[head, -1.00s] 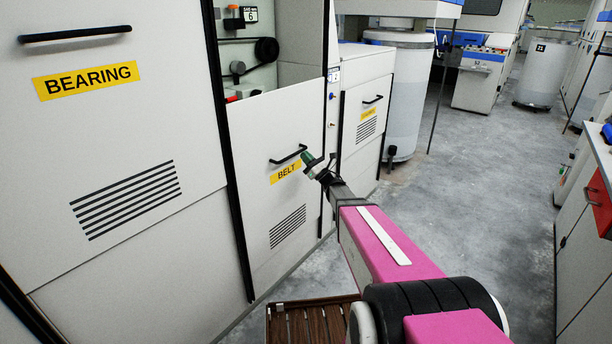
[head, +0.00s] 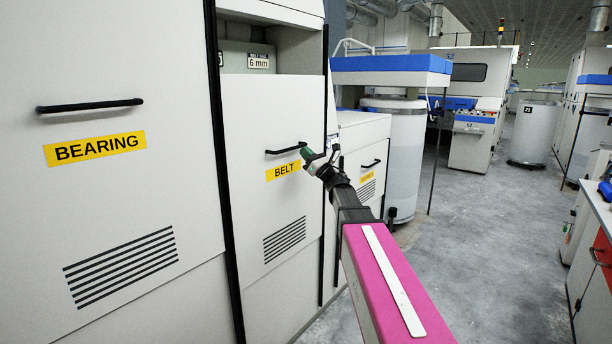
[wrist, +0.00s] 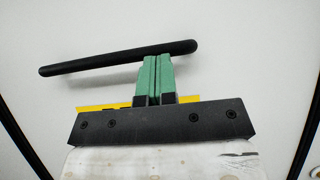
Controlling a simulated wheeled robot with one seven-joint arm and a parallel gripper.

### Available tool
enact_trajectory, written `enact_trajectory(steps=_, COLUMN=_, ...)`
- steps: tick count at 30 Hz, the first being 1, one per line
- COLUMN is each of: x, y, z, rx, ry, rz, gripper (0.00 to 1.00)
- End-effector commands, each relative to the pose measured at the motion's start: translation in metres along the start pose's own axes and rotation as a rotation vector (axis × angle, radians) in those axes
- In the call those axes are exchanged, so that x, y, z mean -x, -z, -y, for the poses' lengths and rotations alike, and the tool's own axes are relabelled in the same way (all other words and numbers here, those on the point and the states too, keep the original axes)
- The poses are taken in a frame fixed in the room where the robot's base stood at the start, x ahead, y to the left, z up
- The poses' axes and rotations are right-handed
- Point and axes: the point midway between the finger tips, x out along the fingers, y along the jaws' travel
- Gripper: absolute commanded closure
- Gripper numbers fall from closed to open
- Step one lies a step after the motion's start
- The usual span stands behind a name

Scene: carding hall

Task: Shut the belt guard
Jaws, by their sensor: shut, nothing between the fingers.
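The belt guard (head: 270,205) is a white sliding panel with a yellow BELT label (head: 284,171), a slotted vent and a black bar handle (head: 286,150). Above its top edge a gap (head: 264,52) into the machine still shows, with a 6 mm sign inside. My gripper (head: 306,154) is at the right end of the handle. In the wrist view its green fingers (wrist: 156,60) are shut together and empty, with tips at the underside of the bar (wrist: 110,60). I cannot tell if they touch it. The gripper partly hides the label in the wrist view.
The closed-looking BEARING panel (head: 120,220) stands to the left, with its own handle. A lower cabinet (head: 366,160) and a white drum (head: 405,160) stand to the right. The grey floor (head: 480,240) is clear between the machines and the right-hand bench.

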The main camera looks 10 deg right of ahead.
Motion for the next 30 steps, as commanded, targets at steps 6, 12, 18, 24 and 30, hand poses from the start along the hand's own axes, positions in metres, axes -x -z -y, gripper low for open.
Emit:
enact_trajectory(steps=6, x=-0.038, y=-0.055, z=0.0, rx=0.003, ry=-0.003, rz=0.003, gripper=1.0)
enact_trajectory(steps=12, x=-0.068, y=-0.1, z=0.001, rx=0.002, ry=-0.002, rz=0.002, gripper=1.0)
enact_trajectory(steps=18, x=-0.092, y=-0.136, z=0.001, rx=0.001, ry=-0.001, rz=0.001, gripper=1.0)
enact_trajectory(steps=24, x=-0.107, y=-0.158, z=0.001, rx=0.0, ry=-0.001, rz=0.0, gripper=1.0)
enact_trajectory(steps=30, x=-0.113, y=-0.168, z=0.001, rx=0.0, ry=0.0, rz=-0.001, gripper=1.0)
